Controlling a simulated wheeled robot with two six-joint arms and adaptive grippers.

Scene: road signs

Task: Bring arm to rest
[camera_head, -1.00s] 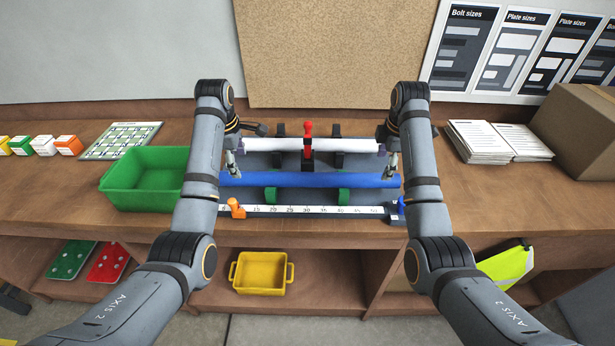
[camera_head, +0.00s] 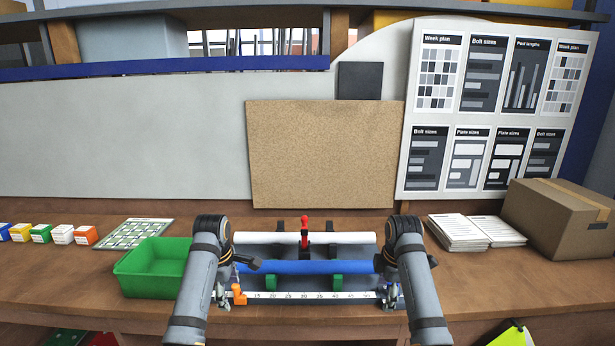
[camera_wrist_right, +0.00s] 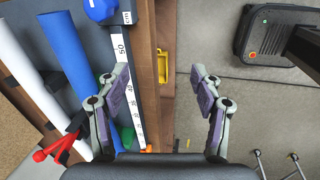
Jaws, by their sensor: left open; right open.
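My left arm comes in from the left in the head view, bent at the elbow, with its left gripper (camera_head: 222,291) hanging down near the left end of the ruler, beside the orange stop (camera_head: 239,294). My right gripper (camera_head: 390,296) hangs near the ruler's right end, partly hidden by the arm. In the right wrist view the right gripper (camera_wrist_right: 160,75) is open, with nothing between its fingers, over the table's front edge. A blue tube (camera_head: 305,267) and a white tube (camera_head: 345,238) lie on the fixture, apart from my grippers. A red-handled clamp (camera_head: 304,235) stands at the white tube.
A green bin (camera_head: 150,268) stands left of the fixture. Paper stacks (camera_head: 458,233) and a cardboard box (camera_head: 562,222) are at the right. A cork board (camera_head: 325,150) leans behind. Free wooden tabletop (camera_head: 60,275) lies at the left.

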